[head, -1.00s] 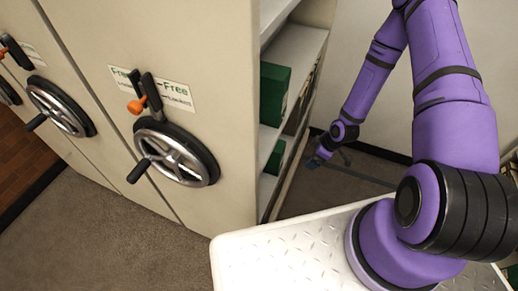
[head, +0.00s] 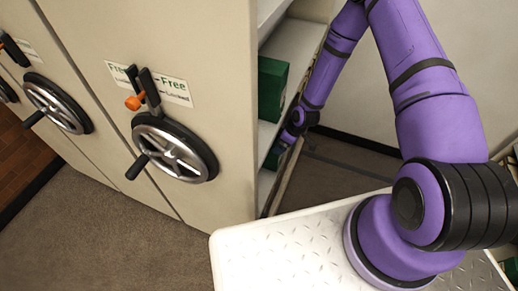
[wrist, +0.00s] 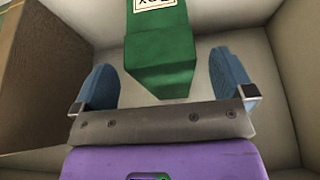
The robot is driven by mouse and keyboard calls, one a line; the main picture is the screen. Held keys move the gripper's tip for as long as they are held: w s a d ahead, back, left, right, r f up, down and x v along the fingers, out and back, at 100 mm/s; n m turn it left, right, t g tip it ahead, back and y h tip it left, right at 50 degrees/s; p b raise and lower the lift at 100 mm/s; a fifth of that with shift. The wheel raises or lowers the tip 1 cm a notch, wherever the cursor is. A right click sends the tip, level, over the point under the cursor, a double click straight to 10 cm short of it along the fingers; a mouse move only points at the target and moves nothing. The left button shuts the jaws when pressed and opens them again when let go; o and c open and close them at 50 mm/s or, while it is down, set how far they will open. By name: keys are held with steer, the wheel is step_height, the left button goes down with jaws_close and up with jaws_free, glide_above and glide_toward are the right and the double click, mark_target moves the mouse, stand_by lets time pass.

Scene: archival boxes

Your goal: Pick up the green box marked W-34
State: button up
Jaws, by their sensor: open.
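In the wrist view a green box (wrist: 160,60) with a white label (wrist: 152,3) lies between the two blue fingers of my gripper (wrist: 162,78). The fingers are open, one on each side of the box, with visible gaps. The label is cut off by the top edge, so I cannot read W-34. In the head view my gripper (head: 284,143) is at the lower shelf opening, beside a partly hidden green box (head: 271,157). Another green box (head: 271,90) stands on the shelf above. Its marking is not visible.
A brown box or panel (wrist: 40,75) stands close on the left in the wrist view. Beige shelf walls (wrist: 282,60) close in on the right. In the head view the cabinet's end panel (head: 225,120) borders the shelves, and open floor (head: 345,175) lies to their right.

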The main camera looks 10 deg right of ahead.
mark_target(272, 161)
steer(key=shift+x, duration=2.3)
steer(key=shift+s+d+f, duration=0.1)
steer(key=shift+s+d, duration=0.05)
steer(key=shift+d, duration=0.05)
steer(key=c, duration=1.7)
